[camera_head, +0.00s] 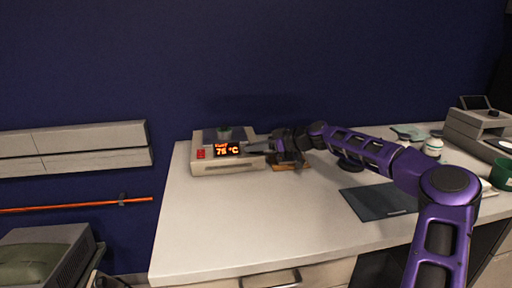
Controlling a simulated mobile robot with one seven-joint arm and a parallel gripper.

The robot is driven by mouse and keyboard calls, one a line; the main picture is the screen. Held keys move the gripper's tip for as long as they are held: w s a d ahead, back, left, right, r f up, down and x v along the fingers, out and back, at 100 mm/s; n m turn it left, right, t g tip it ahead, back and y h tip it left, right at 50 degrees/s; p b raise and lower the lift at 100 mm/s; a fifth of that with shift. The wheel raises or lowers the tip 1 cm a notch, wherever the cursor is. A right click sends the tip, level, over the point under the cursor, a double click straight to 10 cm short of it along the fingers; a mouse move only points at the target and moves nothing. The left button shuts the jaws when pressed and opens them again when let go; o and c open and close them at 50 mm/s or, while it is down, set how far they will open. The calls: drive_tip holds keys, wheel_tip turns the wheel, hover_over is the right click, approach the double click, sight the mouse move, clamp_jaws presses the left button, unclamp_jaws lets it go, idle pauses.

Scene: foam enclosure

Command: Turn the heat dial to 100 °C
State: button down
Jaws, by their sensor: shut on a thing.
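The heating device (226,168) is a pale box at the left back of the white counter. Its orange display (228,150) reads about 75 °C. A small red button or marking (201,154) is left of the display. A small greenish object (224,131) stands on the dark top plate. My gripper (250,147) reaches in from the right, with its fingertips at the front of the device just right of the display. It is shut on the heat dial, which the fingers hide.
The counter (230,225) is clear in front of the device. A dark flat mat (375,202) lies below my purple arm. A white jar (432,147), a green cup (502,174) and a grey machine (478,125) stand at right. An orange-brown item (291,166) lies beneath my wrist.

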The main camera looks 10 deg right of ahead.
drive_tip(key=m+t+h, duration=0.1)
drive_tip(key=m+h, duration=0.1)
drive_tip(key=m+t+h, duration=0.1)
drive_tip(key=shift+s+a+m+t, duration=0.3)
drive_tip(key=shift+a, duration=0.05)
drive_tip(key=m+t+h, duration=0.1)
drive_tip(key=m+h, duration=0.1)
drive_tip(key=h, duration=0.1)
drive_tip(key=a+m+t+h, duration=0.1)
drive_tip(key=m+h, duration=0.1)
drive_tip(key=m, duration=0.1)
drive_tip(key=shift+s+r+h, duration=0.1)
drive_tip(key=shift+r+h, duration=0.1)
drive_tip(key=shift+h, duration=0.2)
drive_tip(key=shift+a+m+h+p, duration=0.15)
drive_tip(key=shift+m+h+p, duration=0.95)
drive_tip(key=shift+h+p, duration=0.1)
drive_tip(key=shift+m+h+p, duration=0.5)
drive_tip(key=shift+p, duration=0.05)
drive_tip(key=shift+f+h, duration=0.2)
drive_tip(key=shift+h, duration=0.2)
drive_tip(key=shift+c, duration=2.3)
unclamp_jaws()
